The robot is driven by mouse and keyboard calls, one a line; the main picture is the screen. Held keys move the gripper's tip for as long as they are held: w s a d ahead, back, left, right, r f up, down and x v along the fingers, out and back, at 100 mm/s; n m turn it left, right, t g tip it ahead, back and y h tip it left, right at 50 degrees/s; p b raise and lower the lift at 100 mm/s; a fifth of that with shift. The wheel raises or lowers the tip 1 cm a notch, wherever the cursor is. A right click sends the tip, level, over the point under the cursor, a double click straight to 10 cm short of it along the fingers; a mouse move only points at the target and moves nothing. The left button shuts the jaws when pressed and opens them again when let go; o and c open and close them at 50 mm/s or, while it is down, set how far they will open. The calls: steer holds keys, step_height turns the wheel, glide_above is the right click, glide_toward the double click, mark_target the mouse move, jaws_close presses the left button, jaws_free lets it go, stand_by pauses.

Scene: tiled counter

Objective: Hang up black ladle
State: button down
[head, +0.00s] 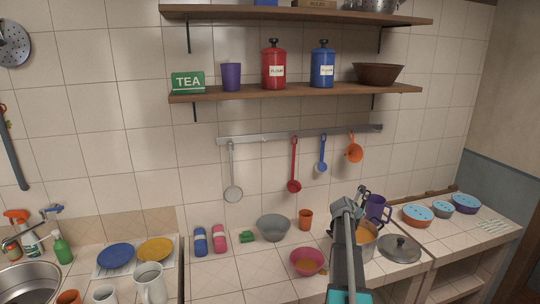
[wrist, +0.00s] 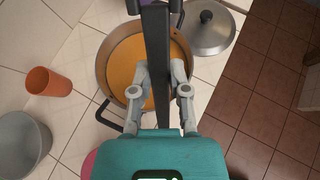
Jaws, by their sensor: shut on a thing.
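The black ladle's long dark handle (wrist: 156,38) runs up the middle of the wrist view. My gripper (wrist: 161,78) is shut on this handle, one grey finger on each side. The ladle's bowl end cannot be made out. The pot (wrist: 101,73) with orange contents lies behind and below the handle. In the head view my gripper (head: 350,206) is over the left part of the pot area, where the arm hides much.
The rail has a bare stretch between the white and red ladles. A shelf (head: 215,97) with canisters hangs above it.

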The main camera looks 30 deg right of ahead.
step_height(320, 180, down, 3)
steer(key=b, duration=0.3)
stand_by(0.4)
steer(key=shift+w, duration=0.1)
stand_by(0.4)
